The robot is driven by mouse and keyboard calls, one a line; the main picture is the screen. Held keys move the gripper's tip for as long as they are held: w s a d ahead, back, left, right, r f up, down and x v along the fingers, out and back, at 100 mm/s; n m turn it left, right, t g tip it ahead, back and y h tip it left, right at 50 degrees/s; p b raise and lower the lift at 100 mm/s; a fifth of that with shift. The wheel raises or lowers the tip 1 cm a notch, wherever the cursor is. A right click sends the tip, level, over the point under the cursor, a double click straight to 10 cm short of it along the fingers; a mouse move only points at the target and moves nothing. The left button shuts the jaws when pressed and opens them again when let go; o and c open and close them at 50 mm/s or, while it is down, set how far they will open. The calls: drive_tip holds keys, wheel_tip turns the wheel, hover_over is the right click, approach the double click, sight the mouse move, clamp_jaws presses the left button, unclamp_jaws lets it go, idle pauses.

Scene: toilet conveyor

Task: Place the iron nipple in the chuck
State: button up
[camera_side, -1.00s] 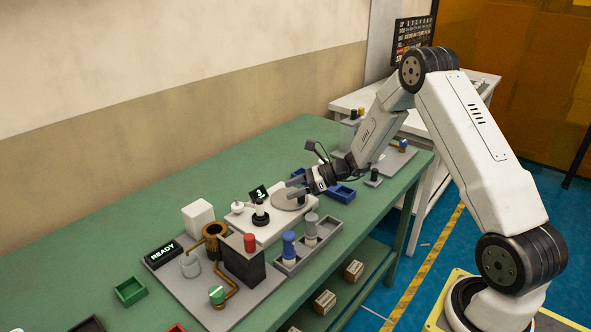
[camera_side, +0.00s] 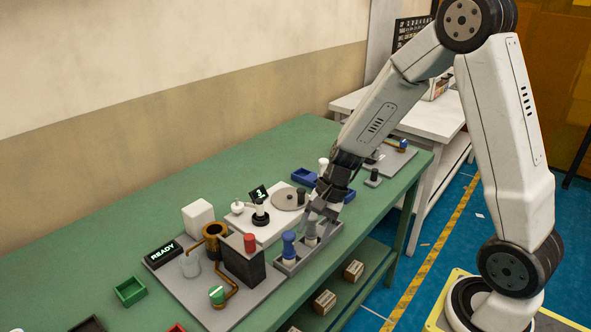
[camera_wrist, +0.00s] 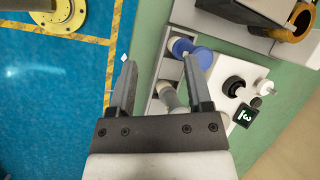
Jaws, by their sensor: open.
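A grey piece (camera_side: 310,239), which looks like the iron nipple, stands in the grey tray (camera_side: 285,270) beside a blue piece (camera_side: 289,245). My gripper (camera_side: 316,222) is open and points down at the grey piece. In the wrist view the grey piece (camera_wrist: 169,95) lies between the fingers of my gripper (camera_wrist: 160,78), close to the right one; I cannot tell whether they touch. A black round fitting on the white unit, probably the chuck (camera_side: 260,216), also shows in the wrist view (camera_wrist: 233,85). It looks empty.
The white unit has a grey disc (camera_side: 287,200) and a small display reading 3 (camera_side: 258,193). A black block (camera_side: 245,266) with a red top stands left of the tray. Blue bins (camera_side: 304,177) lie behind. The green bench (camera_side: 170,220) is clear at the back left.

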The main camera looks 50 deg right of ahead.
drive_tip(key=s+a+r+n+t+h, duration=0.1)
drive_tip(key=s+r+n+h, duration=0.2)
drive_tip(key=n, duration=0.9)
drive_tip(key=s+h, duration=0.2)
drive_tip(key=s, duration=0.2)
drive_tip(key=shift+s+n, duration=0.35)
drive_tip(key=shift+n, duration=0.05)
